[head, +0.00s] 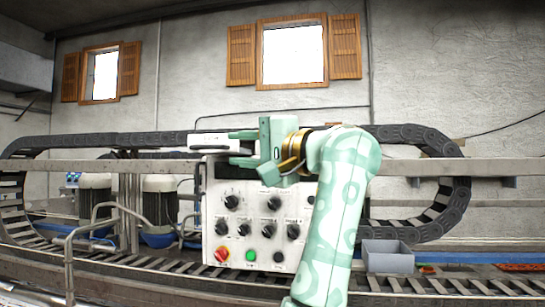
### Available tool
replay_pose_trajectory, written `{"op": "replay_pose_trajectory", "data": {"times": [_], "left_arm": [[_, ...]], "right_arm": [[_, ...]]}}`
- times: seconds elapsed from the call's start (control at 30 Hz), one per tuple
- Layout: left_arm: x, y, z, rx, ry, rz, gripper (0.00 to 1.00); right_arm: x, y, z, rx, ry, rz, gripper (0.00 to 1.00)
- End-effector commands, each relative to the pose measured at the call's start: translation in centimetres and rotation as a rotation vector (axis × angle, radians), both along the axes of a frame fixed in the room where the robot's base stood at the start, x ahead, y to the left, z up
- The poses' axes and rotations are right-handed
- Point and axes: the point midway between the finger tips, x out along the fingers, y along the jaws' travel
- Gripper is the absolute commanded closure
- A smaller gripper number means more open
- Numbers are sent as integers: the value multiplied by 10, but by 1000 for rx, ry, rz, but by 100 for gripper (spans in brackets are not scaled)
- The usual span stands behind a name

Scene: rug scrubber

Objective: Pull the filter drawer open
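No drawer is clearly seen open.
The white control panel (232,212) with black knobs and red and green buttons stands below the gripper. A black cable chain (440,210) loops around at the right. A grey bin (388,260) sits near the roller track (420,285). Metal rails (75,235) cross at the left.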

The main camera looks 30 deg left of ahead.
Motion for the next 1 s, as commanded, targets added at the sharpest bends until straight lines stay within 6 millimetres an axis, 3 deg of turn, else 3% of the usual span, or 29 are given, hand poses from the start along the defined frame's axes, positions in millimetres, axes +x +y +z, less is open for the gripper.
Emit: {"op": "replay_pose_trajectory", "data": {"times": [0.2,0.4,1.0], "left_arm": [[-4,-52,-4,1,1,-3,69],[-6,-74,-5,-1,0,0,69],[-6,-75,-7,15,21,13,69]], "right_arm": [[2,-3,-7,-4,-1,2,64],[2,-3,-8,-5,-3,2,64],[2,1,-8,1,-3,-1,64]]}}
